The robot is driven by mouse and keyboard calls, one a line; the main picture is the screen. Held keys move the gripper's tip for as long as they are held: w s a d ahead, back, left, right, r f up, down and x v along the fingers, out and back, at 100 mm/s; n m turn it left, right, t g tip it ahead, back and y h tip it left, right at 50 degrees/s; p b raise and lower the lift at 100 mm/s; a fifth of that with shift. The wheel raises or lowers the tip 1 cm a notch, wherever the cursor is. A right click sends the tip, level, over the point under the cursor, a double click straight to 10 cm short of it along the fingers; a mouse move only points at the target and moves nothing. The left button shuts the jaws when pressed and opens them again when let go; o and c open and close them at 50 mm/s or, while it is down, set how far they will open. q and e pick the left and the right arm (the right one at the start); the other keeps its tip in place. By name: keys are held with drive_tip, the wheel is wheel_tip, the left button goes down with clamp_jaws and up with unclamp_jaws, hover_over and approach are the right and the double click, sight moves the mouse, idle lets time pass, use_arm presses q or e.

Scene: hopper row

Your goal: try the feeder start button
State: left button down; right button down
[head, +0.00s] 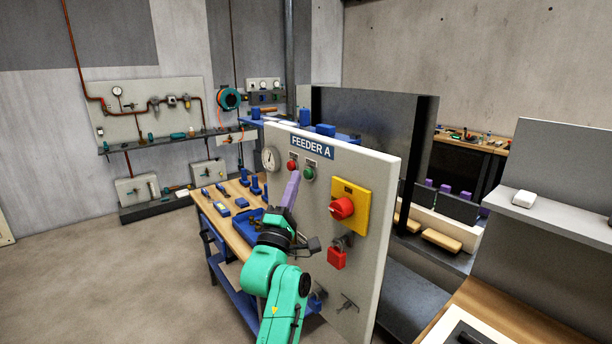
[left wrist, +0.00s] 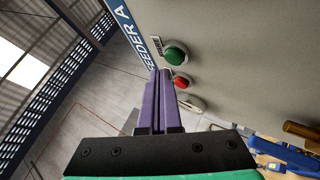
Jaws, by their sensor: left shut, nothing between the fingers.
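The feeder panel (head: 375,170) carries a blue "FEEDER A" label (head: 312,147). Below the label are a red button (head: 292,165) and a green button (head: 309,173), each with a small plate too small to read. My left gripper (head: 294,176) is shut and empty, its purple fingers pointing up in front of the panel, just below the two buttons. In the left wrist view the green button (left wrist: 175,54) and red button (left wrist: 181,83) stand just right of the fingertips (left wrist: 160,72). The tips look apart from both buttons. My right gripper is not in view.
A yellow plate with a red rotary switch (head: 342,208) and a red padlock (head: 337,258) sit on the panel right of my arm. A round gauge (head: 270,159) is left of the buttons. A workbench (head: 232,225) with blue tools stands behind the arm.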

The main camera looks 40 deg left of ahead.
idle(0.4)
use_arm(q)
drive_tip(key=shift+w+d, duration=0.15)
drive_tip(key=shift+w, duration=0.25)
drive_tip(key=shift+w+d, duration=0.1)
drive_tip(key=shift+w, duration=0.3)
idle(0.6)
drive_tip(key=shift+s+a, duration=0.25)
drive_tip(key=shift+s, duration=0.55)
drive_tip(key=s, duration=0.2)
drive_tip(key=s+a, duration=0.1)
drive_tip(key=s, duration=0.1)
drive_tip(key=shift+s+a, duration=0.2)
drive_tip(key=shift+s, duration=0.2)
idle(0.4)
